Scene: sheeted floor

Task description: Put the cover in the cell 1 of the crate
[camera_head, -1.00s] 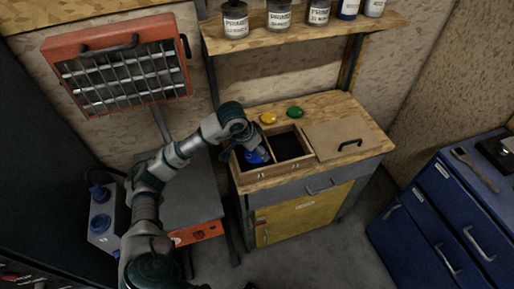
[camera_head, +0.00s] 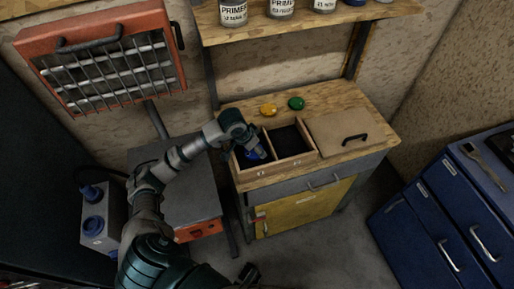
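A wooden crate (camera_head: 279,167) with two dark cells is set in the bench top. My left gripper (camera_head: 254,147) points down into its left cell. A small blue thing (camera_head: 257,154), perhaps the cover, shows at the fingertips inside that cell. The gripper partly hides it, and I cannot tell whether the fingers hold it. The right cell (camera_head: 288,140) looks empty. A dark part at the bottom edge may be my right gripper (camera_head: 248,274); its fingers are unclear.
A yellow round piece (camera_head: 268,110) and a green one (camera_head: 296,103) lie behind the crate. A wooden panel with a black handle (camera_head: 354,139) lies to its right. A red-framed heater (camera_head: 108,62) stands left, a blue drawer cabinet (camera_head: 440,215) right. Cans line the shelf above.

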